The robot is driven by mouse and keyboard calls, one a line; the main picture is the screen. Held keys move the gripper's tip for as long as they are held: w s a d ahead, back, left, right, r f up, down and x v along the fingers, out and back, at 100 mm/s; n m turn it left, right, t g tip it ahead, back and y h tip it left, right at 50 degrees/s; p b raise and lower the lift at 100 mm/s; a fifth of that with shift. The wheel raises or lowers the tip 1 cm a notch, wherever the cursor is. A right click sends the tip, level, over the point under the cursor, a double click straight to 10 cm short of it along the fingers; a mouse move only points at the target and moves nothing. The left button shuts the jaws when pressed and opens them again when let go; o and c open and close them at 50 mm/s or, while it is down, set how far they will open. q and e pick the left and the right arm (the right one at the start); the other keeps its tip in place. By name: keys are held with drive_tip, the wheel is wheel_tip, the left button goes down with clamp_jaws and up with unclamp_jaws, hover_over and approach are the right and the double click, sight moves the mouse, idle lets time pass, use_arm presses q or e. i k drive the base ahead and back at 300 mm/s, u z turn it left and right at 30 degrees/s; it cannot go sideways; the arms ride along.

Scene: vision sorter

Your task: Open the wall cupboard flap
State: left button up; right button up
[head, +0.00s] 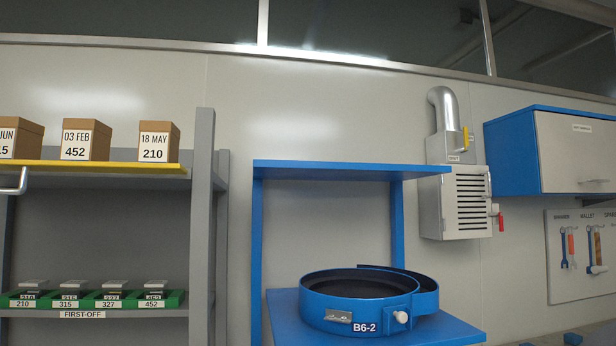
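The wall cupboard (515,153) hangs high at the right of the head view, with a blue body. Its light grey front flap (577,150) is shut and carries a small label near the top. A small bar handle (594,181) sits near the flap's lower edge. The right end of the cupboard lies at or past the picture's edge. Neither of my grippers shows in this view.
Left of the cupboard, a grey vented wall box (455,206) with a pipe projects from the wall. Below hangs a tool board (582,254). A blue stand holds a round bowl (358,299). A grey shelf (205,200) with boxes stands left.

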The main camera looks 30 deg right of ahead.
sight(576, 154)
drive_tip(key=z, duration=3.1)
drive_tip(key=i, duration=2.35)
drive_tip(key=u, duration=0.25)
